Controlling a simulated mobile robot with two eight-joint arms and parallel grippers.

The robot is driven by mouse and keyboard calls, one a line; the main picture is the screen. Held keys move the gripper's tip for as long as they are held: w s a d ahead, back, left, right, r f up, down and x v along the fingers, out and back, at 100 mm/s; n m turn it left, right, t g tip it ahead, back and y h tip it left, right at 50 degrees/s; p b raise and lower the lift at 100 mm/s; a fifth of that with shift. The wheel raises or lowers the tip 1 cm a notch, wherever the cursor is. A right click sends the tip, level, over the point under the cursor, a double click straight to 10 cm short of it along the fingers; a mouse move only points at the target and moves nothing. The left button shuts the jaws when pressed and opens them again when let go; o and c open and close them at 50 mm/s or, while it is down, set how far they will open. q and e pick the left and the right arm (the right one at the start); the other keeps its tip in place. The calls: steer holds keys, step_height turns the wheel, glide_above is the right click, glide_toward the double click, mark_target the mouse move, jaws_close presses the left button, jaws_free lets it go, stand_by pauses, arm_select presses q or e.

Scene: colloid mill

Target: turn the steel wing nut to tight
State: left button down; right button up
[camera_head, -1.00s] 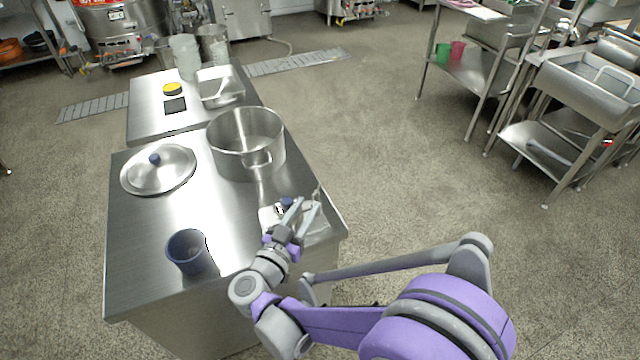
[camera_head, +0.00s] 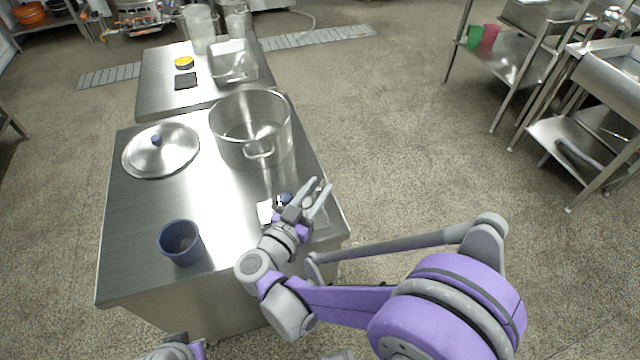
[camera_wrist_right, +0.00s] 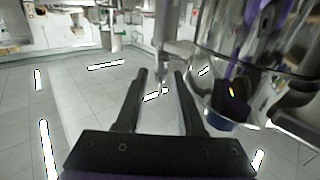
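My right gripper (camera_head: 320,186) is over the front right corner of the near steel table. Its two fingers are apart, with a gap between them, and look empty. In the right wrist view the open fingers (camera_wrist_right: 160,72) point at a narrow upright steel part (camera_wrist_right: 164,45) in line with the gap. I cannot tell whether they touch it or whether it is the wing nut. A shiny steel body (camera_wrist_right: 215,65) with a dark blue part (camera_wrist_right: 220,122) stands right of the fingers. In the head view my gripper and wrist hide much of this small equipment.
On the near table (camera_head: 140,225) stand a blue cup (camera_head: 181,246), a domed lid (camera_head: 160,150) and a large steel pot (camera_head: 250,130) behind my gripper. A farther table (camera_head: 160,100) holds a steel pan (camera_head: 234,65).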

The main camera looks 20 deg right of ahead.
jaws_close()
stand_by(0.4)
steer(key=m+g+h, duration=0.2)
steer(key=g, duration=0.1)
steer(key=shift+w+a+m+g+h, duration=0.1)
steer(key=shift+m+g+h, duration=0.2)
steer(key=shift+m, duration=0.1)
steer(key=shift+g, duration=0.3)
